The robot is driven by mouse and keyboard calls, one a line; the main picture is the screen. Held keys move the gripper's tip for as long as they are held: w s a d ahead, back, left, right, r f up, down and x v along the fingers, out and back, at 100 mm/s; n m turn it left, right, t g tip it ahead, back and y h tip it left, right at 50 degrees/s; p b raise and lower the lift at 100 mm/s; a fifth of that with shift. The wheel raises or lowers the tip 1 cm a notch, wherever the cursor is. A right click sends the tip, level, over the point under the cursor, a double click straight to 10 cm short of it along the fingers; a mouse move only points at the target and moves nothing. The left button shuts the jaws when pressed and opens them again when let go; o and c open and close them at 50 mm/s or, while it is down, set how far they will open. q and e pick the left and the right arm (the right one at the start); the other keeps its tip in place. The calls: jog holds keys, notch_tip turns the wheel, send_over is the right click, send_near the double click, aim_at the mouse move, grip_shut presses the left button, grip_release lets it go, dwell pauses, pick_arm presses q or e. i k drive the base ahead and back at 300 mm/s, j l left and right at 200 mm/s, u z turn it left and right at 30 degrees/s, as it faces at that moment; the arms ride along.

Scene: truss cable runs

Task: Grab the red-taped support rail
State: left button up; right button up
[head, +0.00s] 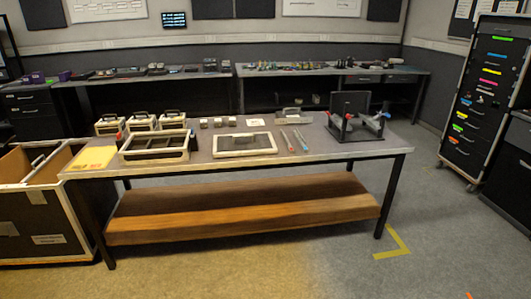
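Two thin grey rods lie side by side on the workbench (230,163), right of its middle. The left rod (286,141) shows a reddish mark and looks like the red-taped support rail, though it is small in view. The right rod (301,140) shows a bluish mark. Both lie apart from the pale-framed panel to their left and the black stand to their right. Neither of my grippers is in view, and nothing covers the rods.
A black stand (352,103) with red and blue parts is at the bench's right end. A pale-framed panel (245,153), an open frame tray (155,157) and several small cases stand left. A yellow pad (92,158) lies far left. Open floor (300,268) lies in front.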

aim_at(290, 150)
jog(key=i+j+z, duration=0.1)
jog(key=i, duration=0.3)
jog(key=i+j+z, duration=0.1)
jog(key=i, duration=0.3)
jog(key=i+j, duration=0.25)
jog(key=i, duration=0.15)
jog(key=l+z, duration=0.05)
